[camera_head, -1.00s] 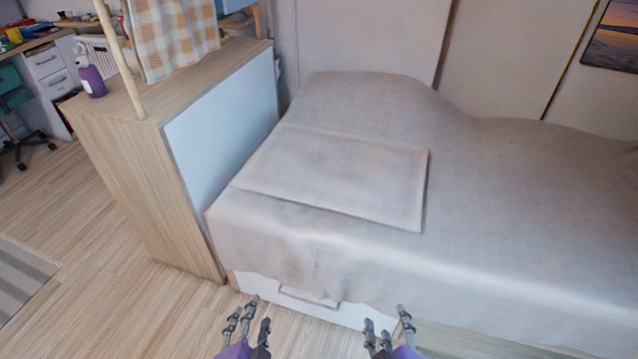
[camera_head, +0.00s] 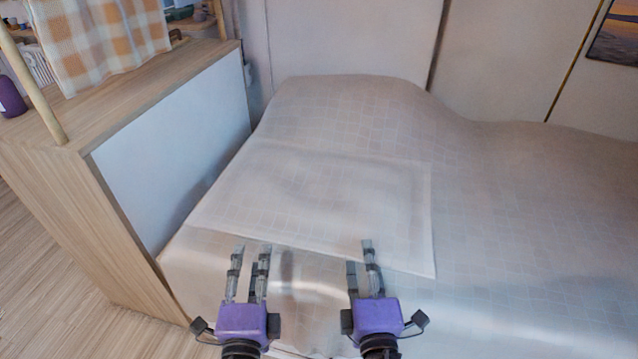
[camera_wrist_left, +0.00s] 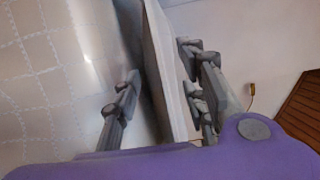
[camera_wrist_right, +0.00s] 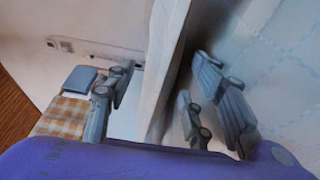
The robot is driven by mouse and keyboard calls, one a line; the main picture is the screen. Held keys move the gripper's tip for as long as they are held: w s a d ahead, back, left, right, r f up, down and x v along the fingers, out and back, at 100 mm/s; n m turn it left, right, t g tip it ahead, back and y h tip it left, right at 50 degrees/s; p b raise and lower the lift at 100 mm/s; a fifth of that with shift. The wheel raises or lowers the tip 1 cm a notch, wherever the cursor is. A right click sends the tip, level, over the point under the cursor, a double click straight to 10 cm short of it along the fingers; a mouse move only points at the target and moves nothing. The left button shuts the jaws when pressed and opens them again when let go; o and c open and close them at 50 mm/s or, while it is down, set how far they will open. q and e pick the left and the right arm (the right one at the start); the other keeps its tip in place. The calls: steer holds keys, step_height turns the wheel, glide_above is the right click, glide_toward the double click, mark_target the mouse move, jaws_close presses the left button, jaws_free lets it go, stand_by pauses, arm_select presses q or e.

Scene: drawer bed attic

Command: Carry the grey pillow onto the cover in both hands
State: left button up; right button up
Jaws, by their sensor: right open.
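The grey pillow (camera_head: 330,190) lies flat on the bed's left part, its near edge facing me. The pale checked cover (camera_head: 520,200) is spread over the bed, under and around it. My left gripper (camera_head: 250,258) is at the left part of the near edge. In the left wrist view the pillow edge (camera_wrist_left: 165,70) runs between its spread fingers, with a gap on the left side. My right gripper (camera_head: 360,258) is farther right along that edge, also open. In the right wrist view the pillow edge (camera_wrist_right: 166,60) passes between its fingers. Contact is unclear.
A wooden cabinet (camera_head: 110,110) with a white side panel stands close on the left of the bed. A checked cloth (camera_head: 100,40) hangs above it, next to a wooden post and a purple bottle (camera_head: 10,97). The right of the bed is clear.

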mark_target(258, 241)
arm_select(q)
steer(key=shift+s+r, duration=0.1)
steer(key=shift+s, duration=0.15)
arm_select(e)
steer(key=shift+s+r, duration=0.1)
steer(key=shift+s, duration=0.15)
arm_select(q)
steer(key=shift+w+d, duration=0.1)
steer(key=shift+w, duration=3.85)
arm_select(e)
steer(key=shift+w+d, duration=0.1)
steer(key=shift+w, duration=3.85)
arm_select(q)
steer(key=c, duration=0.8)
arm_select(e)
steer(key=c, duration=0.9)
arm_select(q)
jaws_close()
arm_select(e)
jaws_close()
